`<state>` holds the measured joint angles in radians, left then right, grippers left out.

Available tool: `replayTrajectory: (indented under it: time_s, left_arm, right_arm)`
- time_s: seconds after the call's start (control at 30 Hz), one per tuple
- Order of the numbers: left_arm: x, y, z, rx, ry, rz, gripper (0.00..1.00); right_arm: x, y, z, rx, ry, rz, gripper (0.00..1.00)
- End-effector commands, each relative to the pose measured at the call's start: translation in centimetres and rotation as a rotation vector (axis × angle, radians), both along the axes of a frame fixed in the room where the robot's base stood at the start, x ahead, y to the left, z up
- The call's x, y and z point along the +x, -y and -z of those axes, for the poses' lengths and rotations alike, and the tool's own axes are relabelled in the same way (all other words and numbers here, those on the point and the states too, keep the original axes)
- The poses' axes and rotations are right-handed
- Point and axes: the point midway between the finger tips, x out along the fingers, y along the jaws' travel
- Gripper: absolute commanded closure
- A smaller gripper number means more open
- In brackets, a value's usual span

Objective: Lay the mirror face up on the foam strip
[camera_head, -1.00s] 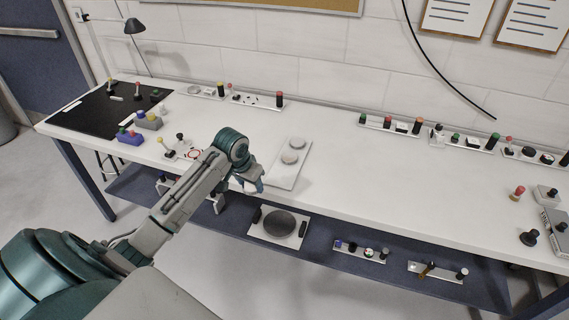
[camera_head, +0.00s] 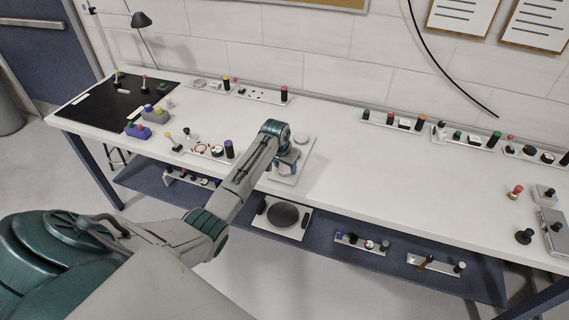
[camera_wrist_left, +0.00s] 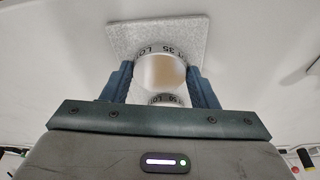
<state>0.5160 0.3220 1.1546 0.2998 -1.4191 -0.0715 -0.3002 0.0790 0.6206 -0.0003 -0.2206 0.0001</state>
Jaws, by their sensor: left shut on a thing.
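The pale foam strip (camera_head: 307,160) lies on the white bench near its front edge. My left gripper (camera_head: 285,169) is over the strip's near half. In the left wrist view its fingers (camera_wrist_left: 160,70) are shut on the round mirror (camera_wrist_left: 162,71), which has a smooth tan-to-white face turned to the camera and lettering on its rim. The strip's speckled end (camera_wrist_left: 150,34) shows beyond the mirror; I cannot tell whether the two touch.
A black mat (camera_head: 110,101) with small parts lies at the left. Low racks of parts stand along the wall, one at right of centre (camera_head: 392,123). A plate with a dark disc (camera_head: 283,215) is on the lower shelf.

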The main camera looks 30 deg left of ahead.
Motion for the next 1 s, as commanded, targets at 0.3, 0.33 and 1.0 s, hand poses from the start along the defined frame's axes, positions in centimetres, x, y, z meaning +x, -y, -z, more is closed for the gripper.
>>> replayTrajectory:
  time_s: [0.3,0.33,1.0]
  left_arm:
    - [0.0,0.0,0.3,0.0,0.001,0.0,0.71]
    - [0.0,0.0,0.4,0.0,0.0,0.0,0.71]
    - [-0.7,0.0,-2.4,0.002,0.004,-0.001,0.25]
  right_arm:
    - [0.0,0.0,0.0,0.0,0.0,0.0,0.47]
    - [0.0,0.0,0.0,0.0,0.0,0.0,0.47]
    - [0.0,0.0,0.5,0.0,0.001,0.0,0.47]
